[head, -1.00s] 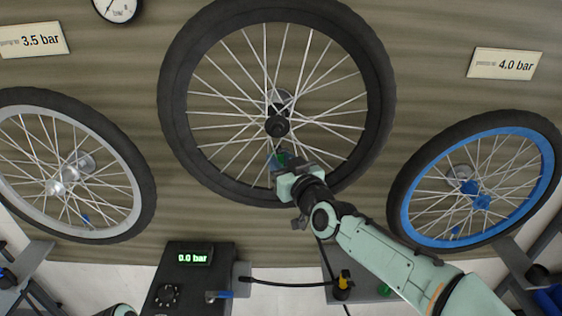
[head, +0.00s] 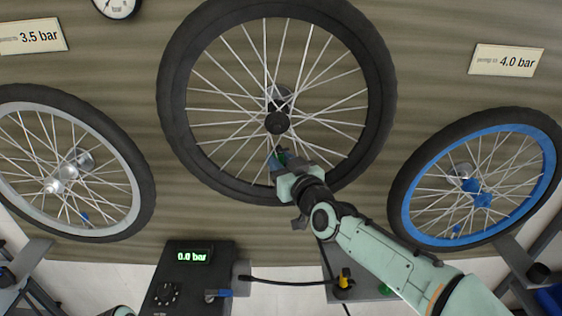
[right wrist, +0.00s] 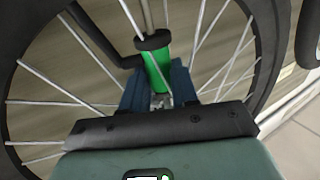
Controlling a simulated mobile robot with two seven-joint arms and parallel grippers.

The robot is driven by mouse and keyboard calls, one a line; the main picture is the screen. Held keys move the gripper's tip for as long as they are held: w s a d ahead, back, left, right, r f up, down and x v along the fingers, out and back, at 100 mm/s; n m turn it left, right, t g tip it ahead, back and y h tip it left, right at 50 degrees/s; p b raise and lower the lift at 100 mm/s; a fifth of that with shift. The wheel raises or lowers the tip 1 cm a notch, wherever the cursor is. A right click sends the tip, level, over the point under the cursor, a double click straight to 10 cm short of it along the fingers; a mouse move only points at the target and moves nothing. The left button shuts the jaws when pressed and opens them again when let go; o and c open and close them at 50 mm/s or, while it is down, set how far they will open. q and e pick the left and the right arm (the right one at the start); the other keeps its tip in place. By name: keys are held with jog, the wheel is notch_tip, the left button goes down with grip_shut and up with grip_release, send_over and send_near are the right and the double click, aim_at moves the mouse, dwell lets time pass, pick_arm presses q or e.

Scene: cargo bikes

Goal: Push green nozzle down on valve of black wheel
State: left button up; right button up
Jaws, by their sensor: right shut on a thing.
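The black wheel (head: 177,108) hangs in the middle of the head view, with silver spokes and a black hub. My right gripper (head: 283,160) is at the lower inside edge of its rim. The right wrist view shows the green nozzle (right wrist: 156,68) with a black collar, between the blue fingers of my right gripper (right wrist: 158,88), which are shut on it. A black piece runs from the nozzle to the left. The valve cannot be made out, so I cannot tell how the nozzle sits on it. My left gripper is out of view.
A grey-rimmed wheel (head: 142,190) hangs left and a blue-rimmed wheel (head: 409,220) right. A black pump box (head: 178,272) reading 0.0 bar stands below, with a black hose (head: 290,283) leading right. Signs read 3.5 bar (head: 33,36) and 4.0 bar (head: 506,60).

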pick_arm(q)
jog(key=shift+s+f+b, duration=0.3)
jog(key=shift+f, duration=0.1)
pick_arm(e)
jog(key=shift+f, duration=0.35)
dwell(0.5)
dwell(0.3)
jog(key=o, duration=1.2)
jog(key=shift+c, duration=0.2)
jog(key=shift+s, duration=0.1)
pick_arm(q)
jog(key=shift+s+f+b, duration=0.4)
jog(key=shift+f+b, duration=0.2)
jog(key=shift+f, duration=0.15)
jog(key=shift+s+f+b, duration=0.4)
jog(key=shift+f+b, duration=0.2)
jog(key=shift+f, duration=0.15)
pick_arm(e)
jog(key=v, duration=1)
